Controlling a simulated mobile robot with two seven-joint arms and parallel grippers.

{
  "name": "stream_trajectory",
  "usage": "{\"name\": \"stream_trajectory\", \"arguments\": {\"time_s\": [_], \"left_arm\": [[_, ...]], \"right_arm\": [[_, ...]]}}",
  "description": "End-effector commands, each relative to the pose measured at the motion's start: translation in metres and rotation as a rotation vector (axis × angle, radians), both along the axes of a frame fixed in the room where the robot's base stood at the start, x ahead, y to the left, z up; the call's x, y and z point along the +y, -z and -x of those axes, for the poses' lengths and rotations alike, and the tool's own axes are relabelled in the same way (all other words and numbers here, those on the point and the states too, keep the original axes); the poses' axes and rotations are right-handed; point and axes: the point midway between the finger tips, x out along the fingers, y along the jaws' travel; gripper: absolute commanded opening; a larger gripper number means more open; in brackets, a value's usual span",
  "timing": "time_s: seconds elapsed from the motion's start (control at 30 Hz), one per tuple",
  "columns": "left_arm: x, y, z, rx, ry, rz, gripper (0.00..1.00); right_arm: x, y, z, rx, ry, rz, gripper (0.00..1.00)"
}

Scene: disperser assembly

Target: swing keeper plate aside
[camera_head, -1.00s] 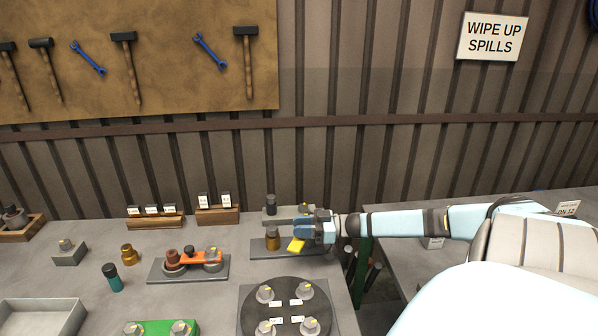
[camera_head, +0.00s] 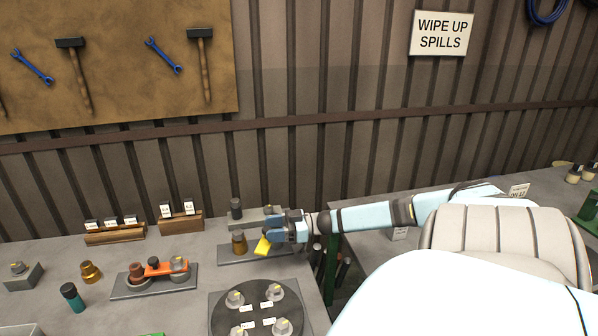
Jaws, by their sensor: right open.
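My right gripper (camera_head: 272,235) reaches in from the right, low over the right end of a dark grey base plate (camera_head: 228,251) at the back of the bench. A yellow piece (camera_head: 262,246) shows at its tips; I cannot tell if it is a finger or a separate part. A brass cylinder (camera_head: 239,242) stands on that base just left of the gripper, apart from it. The gripper hides the base's right end, and no keeper plate can be made out there. An orange plate (camera_head: 166,267) lies across another base (camera_head: 150,286) farther left. My left gripper is out of view.
Behind the gripper is a grey block (camera_head: 258,215) with a dark knob. In front is a round dark turntable (camera_head: 255,315) with several knobs. Wooden card holders (camera_head: 181,222) stand behind.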

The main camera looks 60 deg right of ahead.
Motion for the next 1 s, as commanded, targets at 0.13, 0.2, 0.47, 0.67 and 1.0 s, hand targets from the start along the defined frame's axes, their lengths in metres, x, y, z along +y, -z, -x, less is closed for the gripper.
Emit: {"name": "stream_trajectory", "arguments": {"time_s": [0.13,0.2,0.47,0.67,1.0], "left_arm": [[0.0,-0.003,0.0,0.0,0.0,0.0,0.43],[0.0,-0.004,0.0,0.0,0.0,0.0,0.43],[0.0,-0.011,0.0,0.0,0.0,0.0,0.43],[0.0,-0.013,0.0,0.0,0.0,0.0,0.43],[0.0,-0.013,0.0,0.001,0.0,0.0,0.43]], "right_arm": [[-0.017,0.0,0.022,0.005,0.0,0.003,0.53],[-0.025,0.0,0.033,0.006,0.0,0.002,0.53],[-0.056,-0.001,0.071,0.004,0.001,0.002,0.53],[-0.071,-0.001,0.089,0.002,0.001,0.001,0.53],[-0.075,0.0,0.094,-0.001,0.0,0.001,0.53]]}}
